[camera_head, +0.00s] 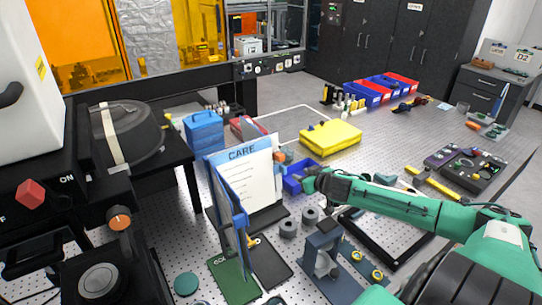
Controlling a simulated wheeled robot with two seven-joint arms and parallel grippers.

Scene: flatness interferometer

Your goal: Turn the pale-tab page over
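A page stand (247,176) stands upright left of centre, with a white page headed "CARE" facing me. Another leaf (228,214), blue and seen nearly edge-on, stands out toward me at its left side. A blue tab (239,221) shows on that leaf, and an orange tab (281,157) shows at the page's right edge. I cannot make out a pale tab. My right gripper (309,184) reaches in from the right and is just right of the page, over a small blue bin. Its fingers are too small to tell open from shut. My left gripper is not visible.
The blue bin (293,184) is close behind the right gripper. Grey rolls (289,229) and a dark metal fixture (323,255) stand in front. A yellow case (331,139) is behind. A black-framed tray (383,238) lies under my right arm.

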